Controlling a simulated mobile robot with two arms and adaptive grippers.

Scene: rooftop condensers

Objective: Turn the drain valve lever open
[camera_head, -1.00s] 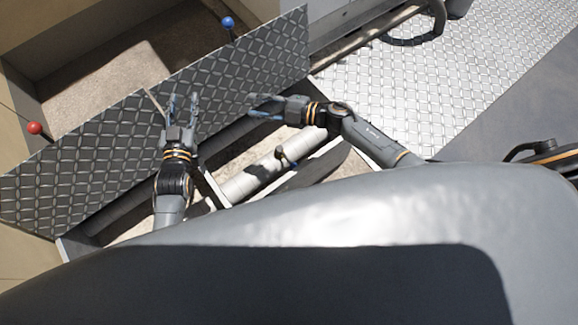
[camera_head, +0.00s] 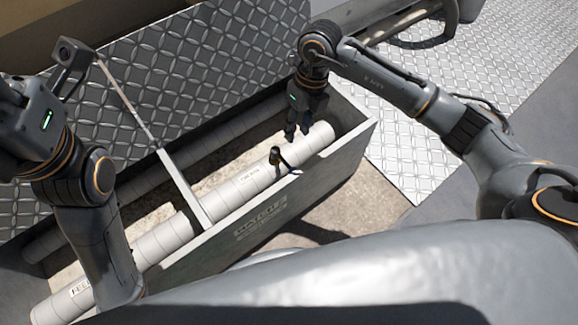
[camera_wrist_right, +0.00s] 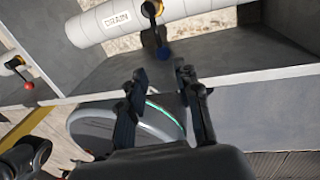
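The drain pipe (camera_head: 252,180) is a pale, labelled pipe in an open grey trough. It also shows in the right wrist view, marked DRAIN (camera_wrist_right: 90,26). Its dark valve lever (camera_head: 284,160) juts towards the trough's near wall. In the right wrist view the lever (camera_wrist_right: 159,38) ends in a blue knob (camera_wrist_right: 163,53). My right gripper (camera_head: 297,132) points down over the pipe, just beyond the lever. In its wrist view the fingers (camera_wrist_right: 161,74) are apart and empty, with the knob a little ahead. My left gripper's body (camera_head: 35,120) is at far left; its fingers are not clear.
A second valve with a red knob (camera_wrist_right: 28,85) shows at the left of the wrist view. The trough's near wall (camera_head: 265,222) stands close to the lever. A raised tread-plate lid (camera_head: 200,70) stands behind, with a thin stay rod and a crossbar.

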